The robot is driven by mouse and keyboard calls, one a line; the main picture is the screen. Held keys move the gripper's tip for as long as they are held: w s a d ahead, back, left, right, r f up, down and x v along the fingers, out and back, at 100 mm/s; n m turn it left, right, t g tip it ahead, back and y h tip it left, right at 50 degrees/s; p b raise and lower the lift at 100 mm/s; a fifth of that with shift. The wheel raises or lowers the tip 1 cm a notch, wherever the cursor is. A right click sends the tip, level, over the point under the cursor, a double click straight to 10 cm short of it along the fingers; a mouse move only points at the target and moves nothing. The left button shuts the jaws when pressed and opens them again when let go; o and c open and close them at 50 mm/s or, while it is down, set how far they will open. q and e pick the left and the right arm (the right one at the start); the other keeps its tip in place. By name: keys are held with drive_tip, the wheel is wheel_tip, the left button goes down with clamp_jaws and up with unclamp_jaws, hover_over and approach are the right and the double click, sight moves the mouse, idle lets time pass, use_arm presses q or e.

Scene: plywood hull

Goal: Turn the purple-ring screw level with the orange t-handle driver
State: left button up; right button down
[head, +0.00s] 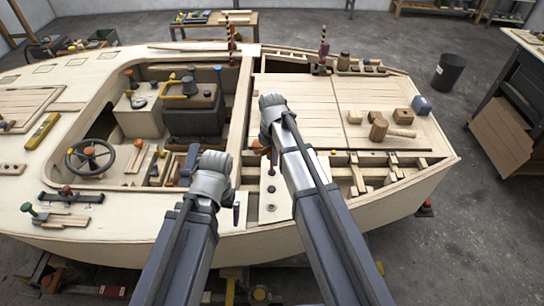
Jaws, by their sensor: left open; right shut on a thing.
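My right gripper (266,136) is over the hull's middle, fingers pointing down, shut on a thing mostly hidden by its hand. An orange-red part (257,147) shows just beneath it and looks like the orange t-handle driver. My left gripper (190,162) is open and empty, at the right edge of the cockpit, left of the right gripper. A pale panel (281,203) with several dark round screw heads (271,189) lies below the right gripper, partly covered by my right arm. Ring colours are too small to tell, so I cannot pick out the purple-ring screw.
A steering wheel (90,158) and a dark engine box (194,112) are in the cockpit to the left. A mallet (388,130) and small blocks (403,116) lie on the right deck. A green-handled tool (28,209) is at the left edge. Open framed bays lie right of the panel.

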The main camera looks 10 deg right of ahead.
drive_tip(key=shift+m, duration=1.2)
drive_tip(key=shift+r, duration=0.1)
drive_tip(key=shift+r+p, duration=0.4)
drive_tip(key=shift+p, duration=0.15)
drive_tip(key=shift+f, duration=0.1)
drive_tip(key=n, duration=1.5)
